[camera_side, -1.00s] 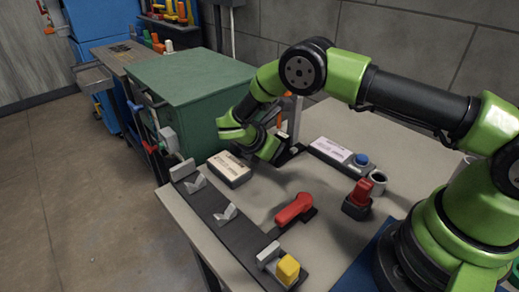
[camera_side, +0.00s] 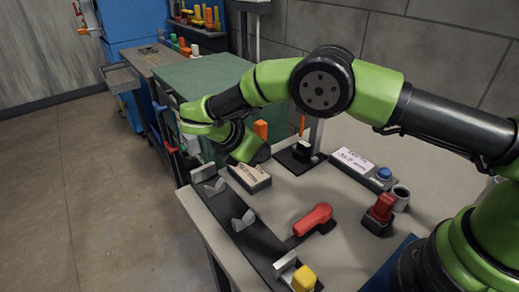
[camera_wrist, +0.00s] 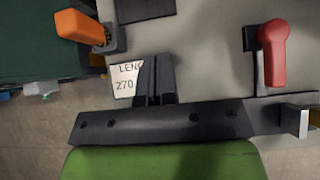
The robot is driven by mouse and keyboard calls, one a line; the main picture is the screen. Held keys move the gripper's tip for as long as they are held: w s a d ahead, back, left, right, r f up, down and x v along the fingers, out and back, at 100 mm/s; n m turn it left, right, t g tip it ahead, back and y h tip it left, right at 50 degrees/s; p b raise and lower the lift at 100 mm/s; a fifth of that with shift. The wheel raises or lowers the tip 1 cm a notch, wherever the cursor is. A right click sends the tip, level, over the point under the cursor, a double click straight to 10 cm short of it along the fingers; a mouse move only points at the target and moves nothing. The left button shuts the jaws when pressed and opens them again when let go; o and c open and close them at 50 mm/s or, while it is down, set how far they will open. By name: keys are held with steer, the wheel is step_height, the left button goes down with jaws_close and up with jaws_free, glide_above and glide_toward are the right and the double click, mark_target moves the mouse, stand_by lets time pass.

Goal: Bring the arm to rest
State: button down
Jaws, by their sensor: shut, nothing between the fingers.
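My gripper (camera_wrist: 155,80) shows in the wrist view as two dark fingers close together, with nothing visible between them. It is over the label block (camera_wrist: 125,78), which reads "LENG" and "270" and is partly covered by the fingers. In the side view my green wrist is above the left part of the table, near the same label block (camera_side: 250,178). The fingertips are hidden behind the wrist there. My arm is bent, with the forearm reaching left from the elbow.
The table holds a dark rail (camera_side: 254,242) with grey brackets, a yellow block (camera_side: 304,279), a red lever (camera_side: 312,219), a red switch (camera_side: 383,207), a blue button (camera_side: 384,174) and a black pad (camera_side: 293,161). An orange handle (camera_wrist: 82,27) stands near the fingers. A green cabinet (camera_side: 205,82) is behind.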

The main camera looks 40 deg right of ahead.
steer(key=s+d+r+m+y, duration=0.2)
steer(key=r+m, duration=0.1)
steer(key=r, duration=0.3)
steer(key=s+d+r+m+t+y, duration=0.1)
steer(key=s+r+m+y, duration=0.15)
steer(key=r, duration=0.35)
steer(key=s+d+r+m+y, duration=0.2)
steer(key=s+r+m, duration=0.15)
steer(key=r, duration=0.25)
steer(key=s+r+m+t+y, duration=0.2)
steer(key=s+m+t, duration=0.1)
steer(key=s+m, duration=0.3)
steer(key=s+r+m+t+y, duration=0.2)
steer(key=s+m+t, duration=0.1)
steer(key=s+m, duration=0.4)
steer(key=s+d, duration=0.1)
steer(key=s, duration=0.2)
steer(key=shift+s+r, duration=0.15)
steer(key=shift+r, duration=0.1)
